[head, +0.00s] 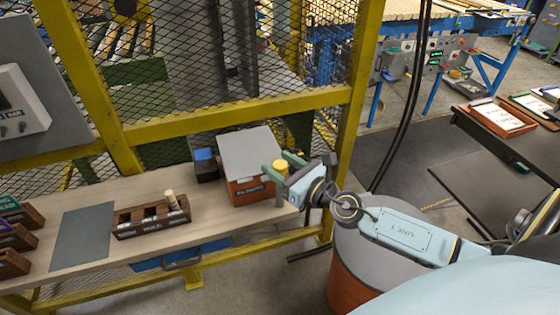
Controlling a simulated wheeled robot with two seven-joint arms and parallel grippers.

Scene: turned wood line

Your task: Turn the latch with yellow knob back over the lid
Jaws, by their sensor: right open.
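A wooden box (249,190) with an orange-red front label stands at the right end of the bench. Its flat grey lid (246,150) covers the top. The yellow knob (281,164) shows at the lid's right edge; the latch arm under it is hidden, so I cannot tell which way it points. My right gripper (274,184) comes in from the right and is open at the box's right side, its fingers close around or just in front of the knob. Whether they touch it I cannot tell. My left gripper is not in view.
A small dark block with a blue top (205,160) stands left of the box. A wooden tray (150,224) with a peg and a grey mat (75,237) lie further left on the bench (225,214). A yellow-framed mesh guard (240,112) rises behind.

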